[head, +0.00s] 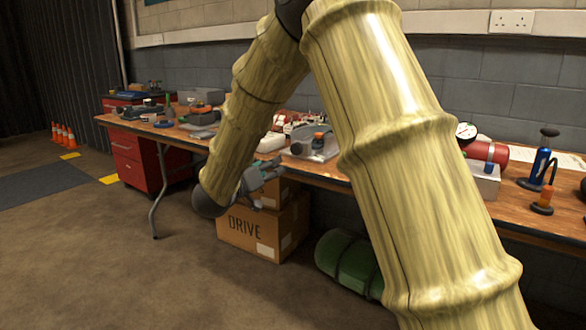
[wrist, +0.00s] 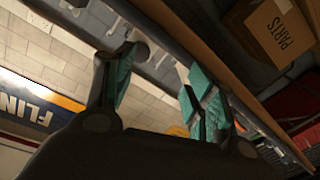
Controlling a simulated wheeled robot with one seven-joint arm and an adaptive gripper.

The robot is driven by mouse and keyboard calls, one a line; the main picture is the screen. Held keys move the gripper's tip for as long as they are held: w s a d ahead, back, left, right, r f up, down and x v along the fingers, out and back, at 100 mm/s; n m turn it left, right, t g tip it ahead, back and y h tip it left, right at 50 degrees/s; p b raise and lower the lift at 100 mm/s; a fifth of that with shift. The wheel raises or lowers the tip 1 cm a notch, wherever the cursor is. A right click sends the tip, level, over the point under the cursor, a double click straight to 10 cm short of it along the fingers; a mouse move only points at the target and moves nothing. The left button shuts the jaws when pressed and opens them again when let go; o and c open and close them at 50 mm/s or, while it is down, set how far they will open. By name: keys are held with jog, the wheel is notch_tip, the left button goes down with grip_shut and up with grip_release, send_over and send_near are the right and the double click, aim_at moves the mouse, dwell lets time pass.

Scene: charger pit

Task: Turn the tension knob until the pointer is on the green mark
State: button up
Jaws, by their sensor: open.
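I cannot pick out the tension knob, its pointer or the green mark in either view; my arm hides part of the workbench (head: 335,172) in the head view. My gripper (head: 268,172) is in front of the bench's front edge in the head view, above a cardboard box marked DRIVE (head: 238,230). It is open and empty. In the wrist view its two teal-padded fingers (wrist: 162,88) stand wide apart, with nothing between them, and the view is strongly tilted.
A grey device with an orange top (head: 312,146) stands on the bench near my gripper. A red cylinder (head: 488,152) with a round gauge (head: 466,131) and a blue bottle (head: 540,165) stand at right. A green roll (head: 345,262) lies below.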

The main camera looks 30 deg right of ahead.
aim_at(295, 149)
jog(key=shift+m+g+h, duration=0.4)
jog(key=shift+m+g, duration=0.4)
jog(key=shift+m, duration=0.1)
jog(key=w+d+r+b, duration=0.1)
jog(key=d+b, duration=0.1)
jog(key=d, duration=0.1)
jog(key=d+b, duration=0.3)
jog(key=w+d+r+b, duration=0.1)
jog(key=d+b, duration=0.2)
jog(key=d, duration=0.1)
jog(key=shift+w+r, duration=0.3)
jog(key=shift+w+d+r+b, duration=0.15)
jog(key=shift+w+d+b, duration=0.1)
jog(key=shift+d+b, duration=0.2)
jog(key=c, duration=1)
